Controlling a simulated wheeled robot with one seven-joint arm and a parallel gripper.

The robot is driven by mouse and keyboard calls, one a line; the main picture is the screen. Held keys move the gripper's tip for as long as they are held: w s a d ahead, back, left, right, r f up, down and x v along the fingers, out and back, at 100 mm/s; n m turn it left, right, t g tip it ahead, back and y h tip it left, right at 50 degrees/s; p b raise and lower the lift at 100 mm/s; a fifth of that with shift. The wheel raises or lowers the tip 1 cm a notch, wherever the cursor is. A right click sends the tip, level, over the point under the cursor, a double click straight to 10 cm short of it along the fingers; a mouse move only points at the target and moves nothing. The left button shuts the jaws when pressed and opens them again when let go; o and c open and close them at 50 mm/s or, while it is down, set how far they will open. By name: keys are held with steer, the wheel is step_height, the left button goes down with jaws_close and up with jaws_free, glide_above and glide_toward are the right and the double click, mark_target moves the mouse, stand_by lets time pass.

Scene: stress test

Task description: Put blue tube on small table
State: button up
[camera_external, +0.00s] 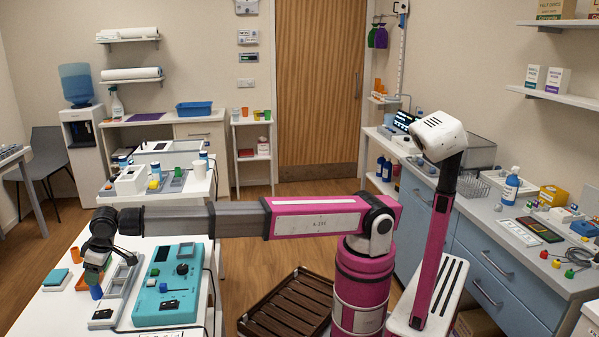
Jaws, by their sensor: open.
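A short upright blue tube (96,292) stands at the left end of the white table in front, beside a grey and white tray-like device. My gripper (93,276) points down just above the tube. It is open, with its fingers small and dark in this view, and I cannot tell whether they reach around the tube's top. A small narrow white table (251,157) stands against the back wall left of the door, with several coloured cups on top and items on its lower shelf.
A teal device (170,285) with knobs lies right of the tube. An orange cup (76,254) and a teal-topped block (56,277) are left of it. A second white worktable (175,196) with instruments stands behind my arm. A brown slatted tray (290,308) is beside my base.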

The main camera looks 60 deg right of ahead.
steer(key=x, duration=0.5)
steer(key=shift+s+a, duration=0.15)
steer(key=shift+s, duration=0.15)
steer(key=c, duration=1)
steer(key=shift+c, duration=0.2)
steer(key=shift+r, duration=0.5)
steer(key=r, duration=0.2)
steer(key=s+r, duration=0.1)
steer(key=shift+s+r, duration=0.2)
steer(key=shift+r, duration=0.2)
steer(key=s+r, duration=0.6)
steer(key=s, duration=0.4)
